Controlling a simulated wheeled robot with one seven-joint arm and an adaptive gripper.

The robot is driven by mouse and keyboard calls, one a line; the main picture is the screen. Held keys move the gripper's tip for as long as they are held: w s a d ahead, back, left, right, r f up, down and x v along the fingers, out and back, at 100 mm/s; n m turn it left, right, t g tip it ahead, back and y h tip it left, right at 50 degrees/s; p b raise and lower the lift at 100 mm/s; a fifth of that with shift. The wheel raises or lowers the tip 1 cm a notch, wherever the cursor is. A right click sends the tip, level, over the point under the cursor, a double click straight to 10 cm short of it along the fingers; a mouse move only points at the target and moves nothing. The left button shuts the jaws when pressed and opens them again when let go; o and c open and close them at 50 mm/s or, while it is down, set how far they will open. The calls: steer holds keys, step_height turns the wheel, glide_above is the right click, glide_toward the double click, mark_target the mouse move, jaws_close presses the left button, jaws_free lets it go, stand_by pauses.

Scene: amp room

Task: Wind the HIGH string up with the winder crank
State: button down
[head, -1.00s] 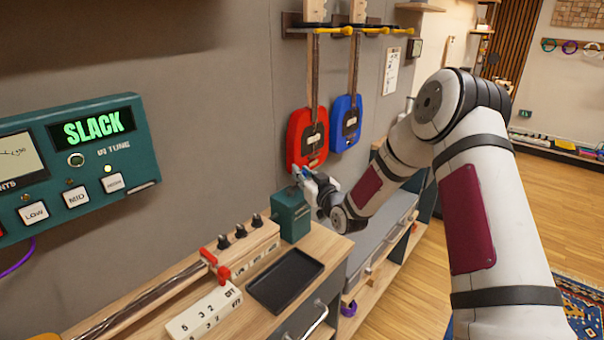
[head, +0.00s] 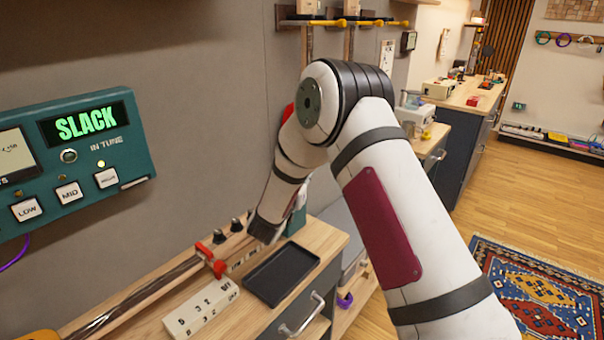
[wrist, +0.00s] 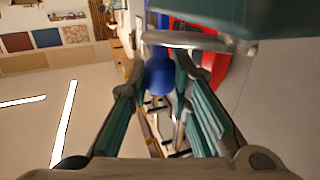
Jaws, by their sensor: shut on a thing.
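The teal tuner panel (head: 75,165) on the wall reads SLACK in green. A yellow lamp is lit above its right-hand button (head: 107,178), beside LOW and MID. The green winder box (head: 299,214) stands at the bench's back, mostly hidden by my arm. In the wrist view the winder box (wrist: 245,14) fills the top right, with a grey crank bar (wrist: 205,41) below it. My gripper (wrist: 160,82) is shut on the blue crank knob (wrist: 160,70), between its teal fingers. In the head view my forearm hides the gripper and crank.
A wooden neck with dark strings (head: 130,302), a red clamp (head: 214,258) and black pegs (head: 236,225) lies along the bench. Instruments hang on the wall behind.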

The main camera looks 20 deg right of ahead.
steer(key=shift+s+a+m+g+h, duration=0.1)
steer(key=shift+s+m+g+h, duration=0.15)
steer(key=shift+m+g+h, duration=0.55)
steer(key=c, duration=1.4)
jaws_free()
steer(key=shift+c, duration=0.2)
steer(key=v, duration=1.2)
steer(key=shift+f, duration=0.15)
